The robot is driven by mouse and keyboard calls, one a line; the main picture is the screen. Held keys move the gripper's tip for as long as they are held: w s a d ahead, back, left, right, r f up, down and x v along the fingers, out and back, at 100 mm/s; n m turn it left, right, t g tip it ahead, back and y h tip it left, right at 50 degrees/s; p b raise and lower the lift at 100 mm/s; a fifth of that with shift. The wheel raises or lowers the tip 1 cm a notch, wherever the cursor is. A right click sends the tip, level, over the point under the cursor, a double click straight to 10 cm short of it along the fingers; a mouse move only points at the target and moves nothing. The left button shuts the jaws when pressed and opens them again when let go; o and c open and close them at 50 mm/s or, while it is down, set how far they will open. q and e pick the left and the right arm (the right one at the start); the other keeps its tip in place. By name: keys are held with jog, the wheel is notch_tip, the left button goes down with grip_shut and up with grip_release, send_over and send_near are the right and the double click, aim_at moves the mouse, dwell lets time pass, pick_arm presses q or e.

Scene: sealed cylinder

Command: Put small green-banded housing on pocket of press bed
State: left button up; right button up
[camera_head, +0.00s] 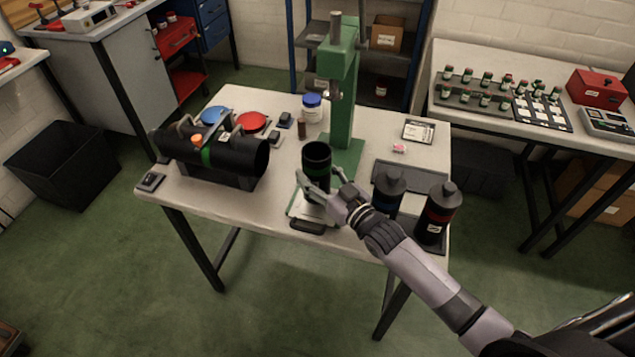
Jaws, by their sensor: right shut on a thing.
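The small green-banded housing (317,158) is a dark, open-topped cylinder. It is upright near the front middle of the table, in front of the green press (343,100). My right gripper (319,181) is shut on its lower part, with a finger on each side. The press bed (349,158) shows partly behind the housing; I cannot make out its pocket. The housing appears over or on a pale plate (298,208) at the table's front edge; whether they touch, I cannot tell. My left gripper is out of view.
A large black green-banded cylinder (180,149) lies in a cradle at left, near blue and red discs. Two dark bottles (437,214) stand at right beside my arm. A blue-lidded jar (312,107) stands left of the press. Some tabletop (285,165) between is clear.

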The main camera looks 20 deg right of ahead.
aim_at(318, 185)
jog(key=shift+f, duration=1.5)
jog(key=shift+f, duration=0.15)
jog(key=o, duration=1.6)
jog(key=shift+f, duration=0.1)
jog(key=shift+s, duration=0.2)
jog(key=b+v, duration=0.1)
jog(key=v, duration=1)
jog(key=shift+s+d, duration=0.15)
jog(key=shift+s, duration=0.2)
